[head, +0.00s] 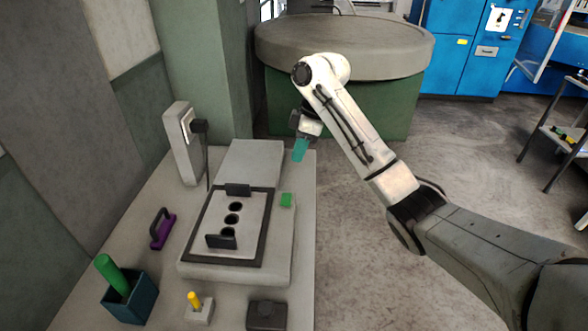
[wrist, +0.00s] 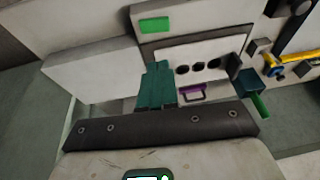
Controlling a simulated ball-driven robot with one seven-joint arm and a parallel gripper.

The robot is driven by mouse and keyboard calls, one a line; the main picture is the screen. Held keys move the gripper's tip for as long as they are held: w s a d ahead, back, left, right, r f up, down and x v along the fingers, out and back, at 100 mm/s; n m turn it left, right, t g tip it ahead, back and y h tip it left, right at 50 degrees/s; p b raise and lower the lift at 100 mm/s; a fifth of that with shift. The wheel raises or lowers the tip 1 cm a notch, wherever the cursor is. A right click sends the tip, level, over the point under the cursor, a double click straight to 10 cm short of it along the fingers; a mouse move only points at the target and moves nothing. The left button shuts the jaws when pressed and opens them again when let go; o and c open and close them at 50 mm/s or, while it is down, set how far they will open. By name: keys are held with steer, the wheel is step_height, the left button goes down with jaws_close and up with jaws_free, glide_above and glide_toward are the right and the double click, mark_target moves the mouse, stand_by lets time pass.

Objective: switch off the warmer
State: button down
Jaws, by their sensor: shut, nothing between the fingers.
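The warmer (head: 237,270) is a pale box on the table, with a dark-framed plate (head: 254,225) on top that has three round holes and two black handles. A green switch (head: 286,200) sits on its right side; it also shows at the top of the wrist view (wrist: 155,25). Whether the switch is on or off cannot be told. My gripper (head: 299,150) has teal fingers and is shut and empty. It is beyond the switch, near the table's back right edge, apart from the warmer. In the wrist view the shut fingers (wrist: 156,86) hide part of the scene.
A wall-side socket post (head: 182,150) holds a black plug (head: 200,127) with a cord. Open floor lies right of the table.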

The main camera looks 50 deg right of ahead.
steer(key=p, duration=0.1)
glide_above(285, 200)
steer(key=d, duration=0.1)
steer(key=f, duration=0.7)
steer(key=s+f, duration=0.1)
steer(key=f, duration=0.3)
steer(key=shift+f, duration=0.15)
steer(key=shift+a+f, duration=0.1)
steer(key=shift+f, duration=0.55)
steer(key=shift+f, duration=0.1)
